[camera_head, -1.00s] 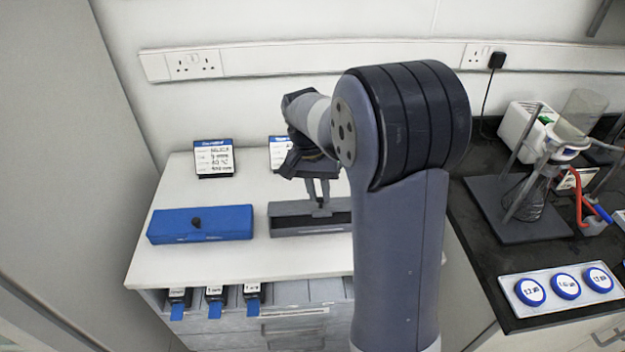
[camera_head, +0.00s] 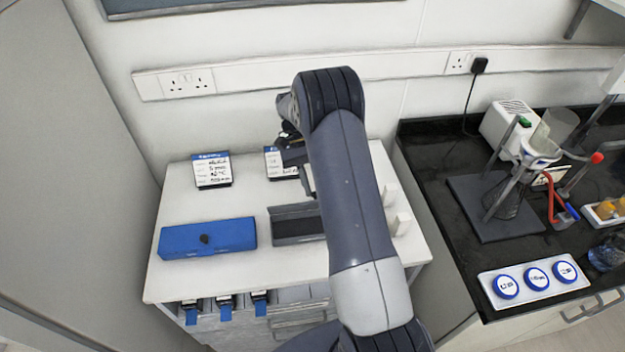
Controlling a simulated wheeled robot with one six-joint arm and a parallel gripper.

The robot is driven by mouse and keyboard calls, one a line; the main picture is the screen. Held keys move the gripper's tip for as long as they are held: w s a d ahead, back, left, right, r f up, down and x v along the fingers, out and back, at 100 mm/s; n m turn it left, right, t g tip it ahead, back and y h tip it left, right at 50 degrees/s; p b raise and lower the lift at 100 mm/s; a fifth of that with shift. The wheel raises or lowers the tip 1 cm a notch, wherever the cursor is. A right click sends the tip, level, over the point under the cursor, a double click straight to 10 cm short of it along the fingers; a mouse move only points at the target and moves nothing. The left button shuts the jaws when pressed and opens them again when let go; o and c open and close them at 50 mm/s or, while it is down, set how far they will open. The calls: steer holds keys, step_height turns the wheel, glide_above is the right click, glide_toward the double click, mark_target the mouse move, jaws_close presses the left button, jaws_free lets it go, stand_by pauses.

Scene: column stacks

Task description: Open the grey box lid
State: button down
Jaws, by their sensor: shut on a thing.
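The grey box (camera_head: 298,226) sits on the white bench top, to the right of the blue box. Its dark inside shows behind the front wall, and its right end is hidden by my arm. My gripper (camera_head: 308,182) is above and behind the grey box, mostly hidden behind my forearm. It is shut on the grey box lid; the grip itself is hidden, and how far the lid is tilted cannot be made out.
Label stands (camera_head: 212,170) stand at the back. Small white blocks (camera_head: 398,222) are right of my arm. A black counter with glassware (camera_head: 510,185) lies farther right.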

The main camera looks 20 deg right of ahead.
steer(key=shift+w+f+g, duration=0.1)
steer(key=shift+w+g, duration=0.2)
stand_by(0.4)
